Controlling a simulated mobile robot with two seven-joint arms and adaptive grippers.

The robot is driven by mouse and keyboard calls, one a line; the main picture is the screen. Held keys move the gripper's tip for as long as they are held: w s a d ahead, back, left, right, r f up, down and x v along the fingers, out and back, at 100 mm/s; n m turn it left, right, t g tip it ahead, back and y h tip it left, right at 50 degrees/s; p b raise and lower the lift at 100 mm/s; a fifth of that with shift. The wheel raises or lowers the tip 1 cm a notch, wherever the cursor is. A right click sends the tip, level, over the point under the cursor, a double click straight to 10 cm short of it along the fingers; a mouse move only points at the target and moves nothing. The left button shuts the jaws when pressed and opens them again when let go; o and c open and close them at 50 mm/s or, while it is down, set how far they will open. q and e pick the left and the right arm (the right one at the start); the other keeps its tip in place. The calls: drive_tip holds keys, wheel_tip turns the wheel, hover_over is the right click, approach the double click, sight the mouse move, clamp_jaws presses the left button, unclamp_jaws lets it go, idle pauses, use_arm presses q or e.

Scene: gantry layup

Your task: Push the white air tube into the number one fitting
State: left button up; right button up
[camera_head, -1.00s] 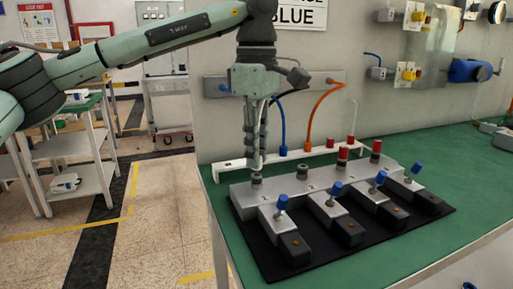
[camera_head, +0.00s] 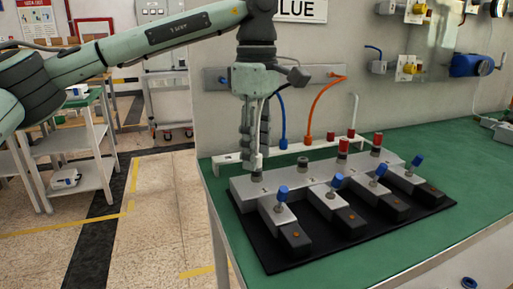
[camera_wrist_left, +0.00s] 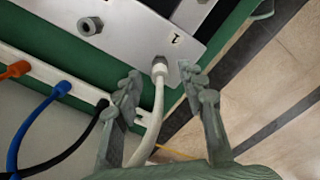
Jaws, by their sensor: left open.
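The white air tube (camera_wrist_left: 155,105) runs up between the fingers of my left gripper (camera_wrist_left: 160,80) in the left wrist view. Its collared end meets the number one fitting (camera_wrist_left: 160,60), beside the printed "1"; how deep it sits cannot be told. My left gripper is open, with a finger on each side of the tube and visible gaps between. In the head view the left gripper (camera_head: 257,150) points down over the number one fitting (camera_head: 257,173) at the left end of the grey manifold (camera_head: 300,178). The tube's white end (camera_head: 258,160) shows between the fingers. My right gripper is not in view.
Further fittings line the manifold, with blue-knobbed valves (camera_head: 338,180) in front. Behind it, a white rack (camera_head: 228,157) holds black, blue (camera_head: 281,105) and orange (camera_head: 318,97) tubes close to the gripper.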

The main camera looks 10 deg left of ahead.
use_arm(q)
wheel_tip(320, 180, up, 12)
idle(0.5)
